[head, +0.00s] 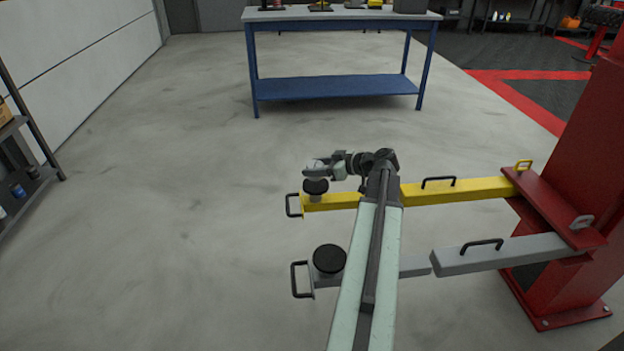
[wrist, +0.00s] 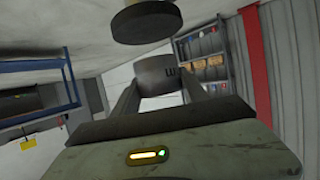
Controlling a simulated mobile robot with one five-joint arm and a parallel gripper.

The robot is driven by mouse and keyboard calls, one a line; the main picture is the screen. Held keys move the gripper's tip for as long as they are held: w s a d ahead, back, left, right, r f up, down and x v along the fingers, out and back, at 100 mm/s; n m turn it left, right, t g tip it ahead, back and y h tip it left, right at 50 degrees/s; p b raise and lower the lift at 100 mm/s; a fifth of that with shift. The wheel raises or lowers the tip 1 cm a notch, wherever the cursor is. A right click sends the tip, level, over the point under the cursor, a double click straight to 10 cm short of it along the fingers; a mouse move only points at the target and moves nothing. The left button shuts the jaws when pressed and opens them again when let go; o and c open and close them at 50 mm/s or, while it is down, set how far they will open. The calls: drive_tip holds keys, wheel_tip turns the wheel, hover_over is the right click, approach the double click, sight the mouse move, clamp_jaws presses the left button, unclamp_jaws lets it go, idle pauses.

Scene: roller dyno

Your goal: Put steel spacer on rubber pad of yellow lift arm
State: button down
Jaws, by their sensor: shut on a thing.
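The steel spacer (wrist: 160,76), a grey cylinder with a dark mark on its side, is between the two fingers of my gripper (wrist: 160,92), which is shut on it. In the head view the spacer (head: 314,163) is small and partly hidden by my gripper (head: 320,167). The round black rubber pad (head: 315,187) sits on the outer end of the yellow lift arm (head: 343,202), just under the spacer. In the wrist view, which looks upside down, a black pad (wrist: 147,20) is at the top, with a visible gap between it and the spacer.
A grey lift arm (head: 500,254) with its own black pad (head: 329,259) lies nearer me. Both arms join a red post (head: 573,190) at right. A blue workbench (head: 335,88) stands beyond, and a shelf (head: 28,150) at left. Floor left of the pads is clear.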

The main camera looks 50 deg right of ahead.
wheel_tip(320, 180, down, 3)
drive_tip(key=b, duration=0.2)
drive_tip(key=shift+f+b, duration=0.2)
drive_tip(key=shift+b, duration=0.1)
drive_tip(key=shift+r, duration=0.2)
drive_tip(key=shift+f, duration=0.2)
drive_tip(key=c, duration=0.6)
unclamp_jaws()
drive_tip(key=shift+r+p, duration=0.35)
drive_tip(key=p+v, duration=0.4)
drive_tip(key=v, duration=0.8)
drive_tip(key=shift+f, duration=0.2)
